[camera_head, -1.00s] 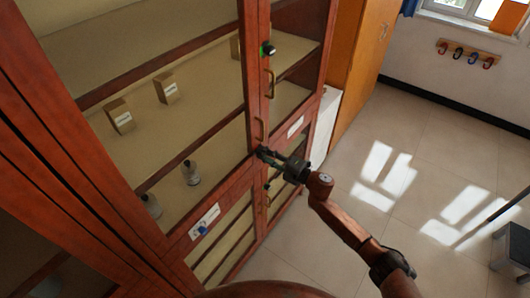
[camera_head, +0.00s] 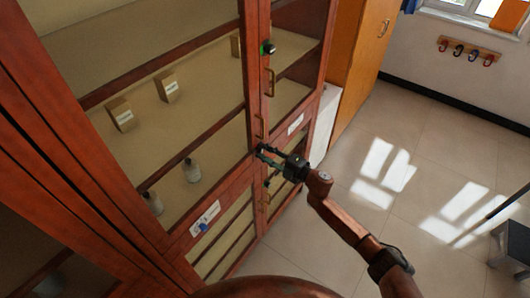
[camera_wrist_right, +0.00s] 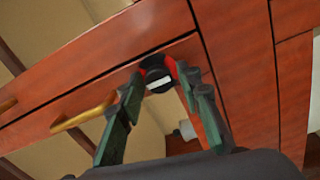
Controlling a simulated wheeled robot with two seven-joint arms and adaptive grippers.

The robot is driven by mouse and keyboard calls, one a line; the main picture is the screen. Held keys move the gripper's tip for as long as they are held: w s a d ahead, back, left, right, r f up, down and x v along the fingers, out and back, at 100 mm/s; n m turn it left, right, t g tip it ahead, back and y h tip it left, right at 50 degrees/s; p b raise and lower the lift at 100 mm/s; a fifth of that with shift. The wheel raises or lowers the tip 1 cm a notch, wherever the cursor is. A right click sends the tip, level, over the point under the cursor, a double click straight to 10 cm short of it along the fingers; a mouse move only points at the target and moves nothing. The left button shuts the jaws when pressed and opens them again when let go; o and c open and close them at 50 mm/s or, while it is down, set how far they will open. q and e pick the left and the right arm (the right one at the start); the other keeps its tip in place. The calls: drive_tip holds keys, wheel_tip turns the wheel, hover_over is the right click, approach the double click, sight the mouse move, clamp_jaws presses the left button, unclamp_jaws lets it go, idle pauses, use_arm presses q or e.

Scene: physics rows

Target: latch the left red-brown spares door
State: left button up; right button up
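The left red-brown door (camera_head: 251,78), with a large glass pane, appears closed in the cabinet front; I cannot tell whether it is flush. Its brass handle (camera_head: 260,128) shows near the right edge and also in the right wrist view (camera_wrist_right: 84,116). Just below the handle, a round black latch knob (camera_wrist_right: 157,75) with a white bar and red at its rim shows in the wrist view. My right gripper (camera_head: 261,152) is at this knob, fingers apart on either side of it; contact is unclear. The fingers also show in the wrist view (camera_wrist_right: 165,88). My left gripper is not in view.
The neighbouring door has a brass handle (camera_head: 270,83) and a black knob (camera_head: 268,48) with green at its edge. Lower doors carry a white label (camera_head: 206,215). Boxes (camera_head: 167,87) and bottles (camera_head: 191,170) stand behind glass. Open floor (camera_head: 400,140) lies to the right.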

drive_tip(key=shift+o, duration=0.9)
drive_tip(key=shift+d, duration=0.15)
drive_tip(key=v, duration=1.1)
drive_tip(key=shift+s+d, duration=0.25)
drive_tip(key=shift+d, duration=0.05)
